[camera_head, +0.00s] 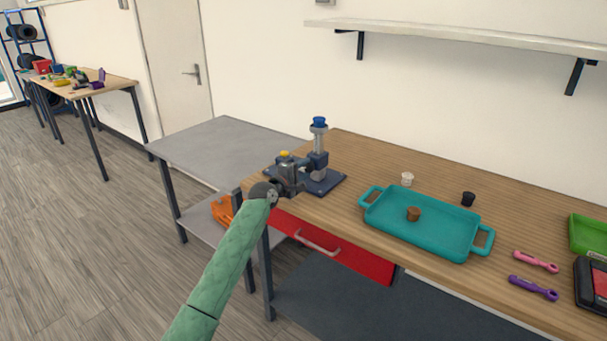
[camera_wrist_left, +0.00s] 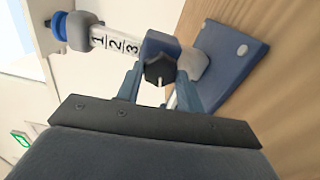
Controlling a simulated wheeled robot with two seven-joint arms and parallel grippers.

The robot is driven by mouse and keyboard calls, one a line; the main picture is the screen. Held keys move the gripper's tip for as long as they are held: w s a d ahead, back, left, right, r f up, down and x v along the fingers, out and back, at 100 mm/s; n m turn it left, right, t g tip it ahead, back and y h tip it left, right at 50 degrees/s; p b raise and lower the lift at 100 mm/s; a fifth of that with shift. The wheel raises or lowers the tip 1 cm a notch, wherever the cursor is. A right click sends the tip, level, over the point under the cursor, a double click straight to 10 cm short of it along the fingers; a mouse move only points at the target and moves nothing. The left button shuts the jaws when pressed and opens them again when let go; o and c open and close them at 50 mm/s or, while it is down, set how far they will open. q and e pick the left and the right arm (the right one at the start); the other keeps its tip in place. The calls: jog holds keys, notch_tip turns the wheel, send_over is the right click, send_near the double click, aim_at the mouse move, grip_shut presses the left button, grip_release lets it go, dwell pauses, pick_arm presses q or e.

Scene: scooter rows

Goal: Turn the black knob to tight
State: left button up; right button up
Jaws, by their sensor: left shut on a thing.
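A pale mark on the knob points to the bottom of that view. My left gripper (camera_head: 296,187) is shut on the knob, with a finger (camera_wrist_left: 130,84) on each side. The knob is not clearly visible in the head view. My right gripper is not in view.
A teal tray (camera_head: 420,228) holds a brown knob-like piece (camera_head: 413,214). A white piece (camera_head: 407,178) and a black piece (camera_head: 468,199) stand behind it. A red drawer front (camera_head: 340,258) is below the bench edge. A grey table (camera_head: 215,150) adjoins on the left.

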pick_arm(q)
jog(key=m+b, duration=0.1)
jog(key=m, duration=0.1)
jog(key=m+b, duration=0.1)
jog(key=m, duration=0.2)
jog(key=shift+f+m+b, duration=0.25)
jog(key=shift+m+b, duration=0.05)
jog(key=shift+b, duration=0.1)
jog(key=m+b, duration=0.1)
jog(key=m, duration=0.3)
jog(key=shift+b, duration=0.35)
jog(key=m+b, duration=0.1)
jog(key=m, duration=0.3)
jog(key=shift+s+d, duration=0.1)
jog(key=shift+m, duration=3.8)
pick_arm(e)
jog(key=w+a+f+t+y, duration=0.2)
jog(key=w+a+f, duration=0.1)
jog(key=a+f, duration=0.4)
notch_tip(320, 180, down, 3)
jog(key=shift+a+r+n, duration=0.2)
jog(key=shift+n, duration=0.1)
